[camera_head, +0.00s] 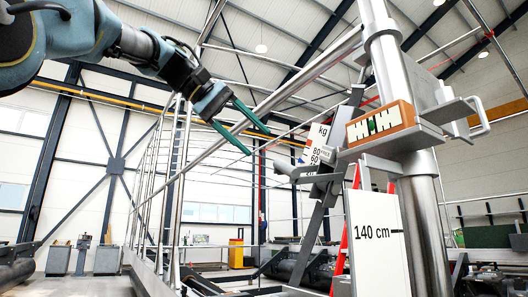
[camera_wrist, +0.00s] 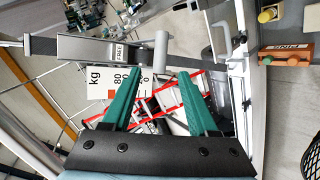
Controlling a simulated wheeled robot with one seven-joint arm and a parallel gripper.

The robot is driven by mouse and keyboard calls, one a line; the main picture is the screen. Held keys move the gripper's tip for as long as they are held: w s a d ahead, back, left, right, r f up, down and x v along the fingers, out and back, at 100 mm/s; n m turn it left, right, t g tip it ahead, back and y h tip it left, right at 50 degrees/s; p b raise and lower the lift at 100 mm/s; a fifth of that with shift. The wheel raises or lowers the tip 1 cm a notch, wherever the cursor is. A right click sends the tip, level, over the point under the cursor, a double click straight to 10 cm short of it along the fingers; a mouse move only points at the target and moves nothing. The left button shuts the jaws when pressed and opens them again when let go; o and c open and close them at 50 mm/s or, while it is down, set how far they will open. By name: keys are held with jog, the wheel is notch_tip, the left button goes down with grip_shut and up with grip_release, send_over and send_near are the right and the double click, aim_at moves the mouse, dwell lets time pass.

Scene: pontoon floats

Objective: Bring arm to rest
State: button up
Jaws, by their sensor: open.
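My gripper (camera_head: 258,142) is at the end of my raised arm, in the upper left of the camera_head view. Its two green fingers are spread apart with nothing between them. It also shows in the camera_wrist view (camera_wrist: 158,76), fingers open. A grey metal lever with a round grip (camera_head: 288,171) is just right of and below the fingertips in the camera_head view. The grip shows beyond the fingertips in the camera_wrist view (camera_wrist: 161,52). I cannot tell the exact gap; no grasp is visible. A white kg scale plate (camera_head: 312,150) is beside the lever.
A steel post (camera_head: 386,60) carries a bracket with an orange-brown wooden box (camera_head: 378,124), marked PINS in the camera_wrist view (camera_wrist: 287,54). A white 140 cm panel (camera_head: 376,250) stands below. A slanted steel rail (camera_head: 290,90) passes behind the gripper. A red ladder (camera_head: 342,250) stands behind.

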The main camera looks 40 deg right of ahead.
jog(key=shift+a+r, duration=0.2)
jog(key=shift+a, duration=0.1)
dwell(0.4)
jog(key=w+a+f+n+t+y, duration=0.2)
jog(key=w+a+f+n+t, duration=0.15)
jog(key=w+f, duration=1.05)
jog(key=w+a+f+n+y, duration=0.1)
jog(key=w+a+f, duration=0.25)
jog(key=f, duration=0.45)
jog(key=w+a+f+n+y, duration=0.1)
jog(key=w+a+f+y, duration=0.1)
jog(key=a+f, duration=0.45)
jog(key=a+f+y, duration=0.1)
jog(key=a+f, duration=0.4)
jog(key=f, duration=0.3)
jog(key=a+f+y, duration=0.2)
jog(key=a+f, duration=0.2)
jog(key=f, duration=0.4)
jog(key=s+a+f+y, duration=0.2)
jog(key=s+a+f, duration=0.9)
jog(key=f, duration=0.3)
jog(key=shift+s+a, duration=0.15)
jog(key=shift+a, duration=0.65)
